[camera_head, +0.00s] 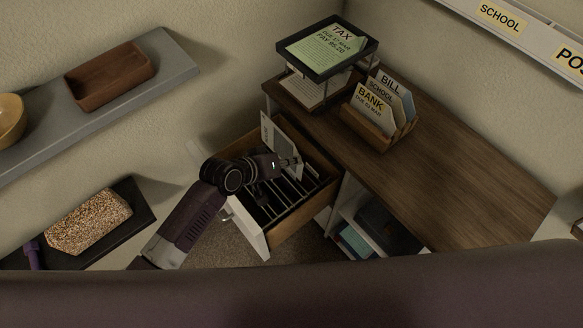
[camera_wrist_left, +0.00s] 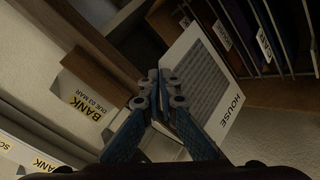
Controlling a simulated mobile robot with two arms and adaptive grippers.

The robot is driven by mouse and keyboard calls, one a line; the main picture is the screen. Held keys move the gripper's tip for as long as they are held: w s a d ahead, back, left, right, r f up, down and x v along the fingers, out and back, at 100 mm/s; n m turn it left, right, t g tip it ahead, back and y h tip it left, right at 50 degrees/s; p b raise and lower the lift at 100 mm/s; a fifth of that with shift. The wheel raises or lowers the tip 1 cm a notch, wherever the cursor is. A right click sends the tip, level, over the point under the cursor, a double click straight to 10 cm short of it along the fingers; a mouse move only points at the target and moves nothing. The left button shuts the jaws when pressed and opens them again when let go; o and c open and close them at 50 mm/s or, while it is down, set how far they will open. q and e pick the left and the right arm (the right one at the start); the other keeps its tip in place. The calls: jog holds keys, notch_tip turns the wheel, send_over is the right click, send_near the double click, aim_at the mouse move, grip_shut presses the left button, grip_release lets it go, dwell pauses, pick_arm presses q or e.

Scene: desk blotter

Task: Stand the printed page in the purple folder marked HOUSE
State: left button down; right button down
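A white printed page (camera_head: 275,133) stands tilted over the open drawer (camera_head: 262,238) in the head view. In the left wrist view the page (camera_wrist_left: 190,70) shows grey lines of text and the word HOUSE. My left gripper (camera_head: 291,162) is at the page's edge, and its fingers (camera_wrist_left: 172,92) appear closed on it. Several hanging folders (camera_head: 285,198) stand in the drawer. The page's lower end is partly hidden. My right gripper is not in view.
The wooden desk (camera_head: 460,165) beside the drawer holds a letter sorter (camera_head: 369,128) with BANK, SCHOOL and BILL papers, and a black tray (camera_head: 318,72) with a green TAX page. A grey shelf (camera_head: 160,75) is on the left wall. The desk's right part is clear.

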aim_at(298, 173)
pick_arm(q)
jog(key=f+b, duration=0.1)
jog(key=f, duration=0.1)
jog(key=f+b, duration=0.1)
jog(key=shift+w+a+f+t+h+b, duration=0.1)
jog(key=shift+a+f+t+h+b, duration=0.1)
jog(key=shift+f+t+h+b, duration=0.15)
jog(key=shift+f, duration=0.3)
jog(key=shift+f+b, duration=1.65)
jog(key=shift+f, duration=0.25)
jog(key=shift+p, duration=0.35)
